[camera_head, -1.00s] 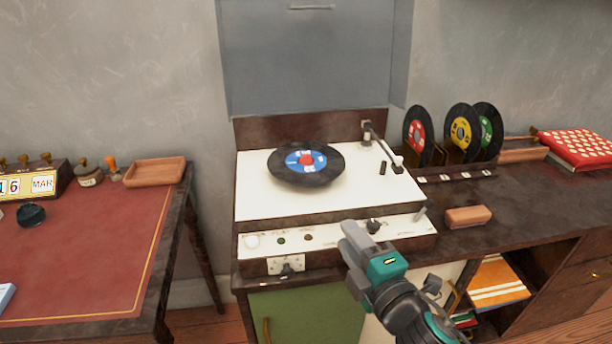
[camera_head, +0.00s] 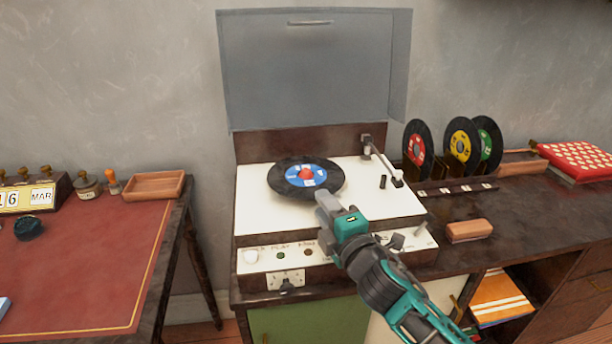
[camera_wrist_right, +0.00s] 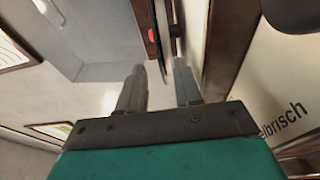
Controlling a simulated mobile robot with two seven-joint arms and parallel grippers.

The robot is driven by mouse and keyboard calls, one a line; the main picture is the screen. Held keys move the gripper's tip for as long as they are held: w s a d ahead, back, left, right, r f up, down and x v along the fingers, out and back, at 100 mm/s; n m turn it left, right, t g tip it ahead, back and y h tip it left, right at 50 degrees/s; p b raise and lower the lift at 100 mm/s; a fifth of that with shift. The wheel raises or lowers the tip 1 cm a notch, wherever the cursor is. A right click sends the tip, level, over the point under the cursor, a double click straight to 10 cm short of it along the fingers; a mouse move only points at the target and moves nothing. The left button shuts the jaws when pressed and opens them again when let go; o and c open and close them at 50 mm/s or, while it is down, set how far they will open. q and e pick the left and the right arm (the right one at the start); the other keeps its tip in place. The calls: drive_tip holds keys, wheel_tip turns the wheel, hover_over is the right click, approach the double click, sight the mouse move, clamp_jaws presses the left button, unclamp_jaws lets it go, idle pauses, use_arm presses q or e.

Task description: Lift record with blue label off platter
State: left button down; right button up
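The black record with the blue label (camera_head: 292,174) and red centre lies flat on the white record player deck (camera_head: 255,207). It hides the platter in the head view. My right gripper (camera_head: 324,201) is at the record's front right edge. In the right wrist view its two fingers (camera_wrist_right: 158,88) are spread apart. The record shows there edge-on as a thin dark strip (camera_wrist_right: 150,38), ahead of and in line with the gap between the fingers. I cannot tell whether the fingers touch it. My left gripper is out of view.
The tonearm (camera_head: 385,163) stands right of the record. The player's lid (camera_head: 310,70) is raised behind. Red, yellow and green label records stand upright in a rack (camera_head: 440,170) to the right. A small brown block (camera_head: 469,231) lies on the counter. A red-topped desk (camera_head: 90,260) is at left.

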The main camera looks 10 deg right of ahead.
drive_tip(key=shift+x, duration=1.1)
clamp_jaws()
